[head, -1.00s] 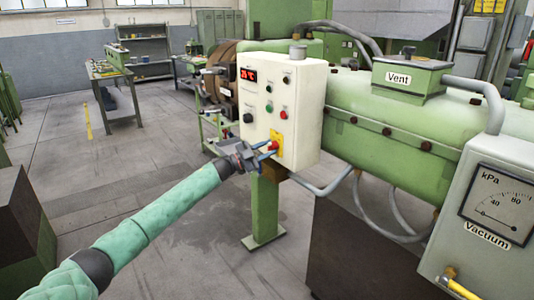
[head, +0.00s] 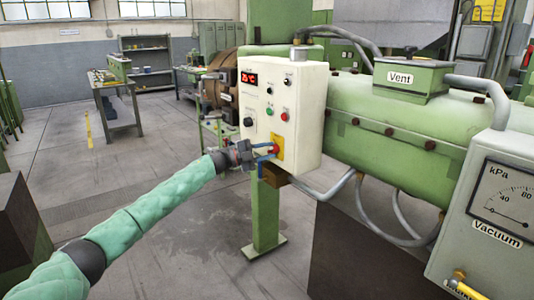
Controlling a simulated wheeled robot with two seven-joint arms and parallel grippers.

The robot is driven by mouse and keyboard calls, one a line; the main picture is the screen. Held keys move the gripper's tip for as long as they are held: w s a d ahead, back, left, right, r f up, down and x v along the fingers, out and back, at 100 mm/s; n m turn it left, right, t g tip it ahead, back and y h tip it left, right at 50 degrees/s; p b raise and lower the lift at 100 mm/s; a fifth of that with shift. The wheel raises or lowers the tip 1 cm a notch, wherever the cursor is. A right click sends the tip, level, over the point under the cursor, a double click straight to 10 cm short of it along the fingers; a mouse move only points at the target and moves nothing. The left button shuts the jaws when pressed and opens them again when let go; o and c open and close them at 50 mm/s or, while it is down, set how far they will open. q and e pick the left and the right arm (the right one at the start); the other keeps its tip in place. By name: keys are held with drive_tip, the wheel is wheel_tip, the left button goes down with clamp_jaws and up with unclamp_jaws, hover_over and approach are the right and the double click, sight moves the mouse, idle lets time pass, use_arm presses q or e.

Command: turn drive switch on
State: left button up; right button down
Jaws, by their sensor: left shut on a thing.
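The drive switch (head: 277,147) is a red rotary handle on a yellow plate, low on the front of the cream control box (head: 310,112). My left gripper (head: 268,151) reaches in from the left, and its blue fingers are at the red handle, shut on it. The fingers and the small size hide part of the handle, so its exact angle is hard to read. My right gripper is not in view.
The green extruder barrel (head: 350,97) with a Vent box (head: 412,78) runs to the right. A grey Vacuum gauge box (head: 495,215) stands at the right front. A green post (head: 266,215) stands below the control box. Open floor lies at the left.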

use_arm(q)
drive_tip(key=shift+f, duration=0.1)
drive_tip(key=o, duration=1)
drive_tip(key=shift+c, duration=0.2)
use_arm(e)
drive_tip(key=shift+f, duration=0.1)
use_arm(q)
drive_tip(key=r+b+v, duration=0.1)
drive_tip(key=v, duration=0.6)
drive_tip(key=shift+a+f+b, duration=0.35)
drive_tip(key=shift+a+f, duration=0.05)
drive_tip(key=shift+f, duration=0.1)
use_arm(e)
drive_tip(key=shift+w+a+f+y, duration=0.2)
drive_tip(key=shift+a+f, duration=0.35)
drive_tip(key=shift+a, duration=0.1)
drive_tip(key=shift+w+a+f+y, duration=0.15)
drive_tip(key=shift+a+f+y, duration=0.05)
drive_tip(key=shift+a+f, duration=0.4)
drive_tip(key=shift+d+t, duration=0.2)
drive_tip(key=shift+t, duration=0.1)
